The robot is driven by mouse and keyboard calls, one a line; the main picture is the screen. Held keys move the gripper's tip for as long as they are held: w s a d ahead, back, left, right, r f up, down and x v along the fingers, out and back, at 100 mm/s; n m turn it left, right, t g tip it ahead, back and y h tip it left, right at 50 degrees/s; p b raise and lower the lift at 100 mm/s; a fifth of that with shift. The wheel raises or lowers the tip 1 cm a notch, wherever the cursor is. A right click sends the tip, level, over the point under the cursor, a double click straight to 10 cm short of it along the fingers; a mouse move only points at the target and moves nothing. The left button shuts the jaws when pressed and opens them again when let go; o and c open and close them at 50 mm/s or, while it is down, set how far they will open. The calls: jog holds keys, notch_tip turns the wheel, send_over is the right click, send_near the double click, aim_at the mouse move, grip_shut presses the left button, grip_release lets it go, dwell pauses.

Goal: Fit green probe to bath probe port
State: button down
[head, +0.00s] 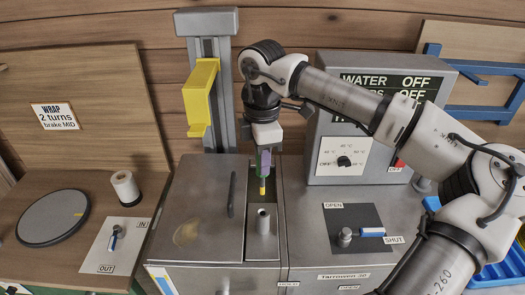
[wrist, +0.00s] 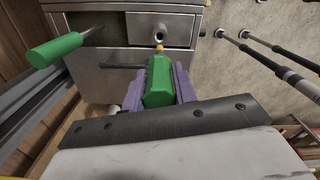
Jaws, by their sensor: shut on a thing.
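My gripper (head: 264,160) has purple fingers and is shut on the green probe (wrist: 158,82). In the head view only a sliver of green shows between the fingers, with the probe's yellow tip (head: 262,187) pointing down. A short grey upright tube, which looks like the bath probe port (head: 263,218), stands in the recessed strip right of the bath lid. The probe tip appears above it and apart from it. In the wrist view the tip is just short of a round dark opening (wrist: 160,33), apparently the same port.
A closed steel lid (head: 200,215) with a dark handle lies left of the port. A valve panel (head: 358,233) marked OPEN and SHUT is at right. A control box (head: 350,150) and a grey column with a yellow bracket (head: 201,95) stand behind. A green handle (wrist: 55,50) shows in the wrist view.

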jog(key=shift+f+b, duration=0.25)
jog(key=shift+b, duration=0.3)
jog(key=b, duration=0.5)
send_over(262, 194)
jog(key=f, duration=0.5)
jog(key=shift+w+f, duration=0.2)
jog(key=shift+w, duration=0.1)
jog(key=shift+b, duration=0.85)
dwell(0.8)
jog(key=shift+f+b, duration=3.7)
jog(key=shift+f, duration=0.4)
jog(key=c, duration=1)
grip_release()
jog(key=shift+r, duration=0.1)
jog(key=shift+c, duration=0.2)
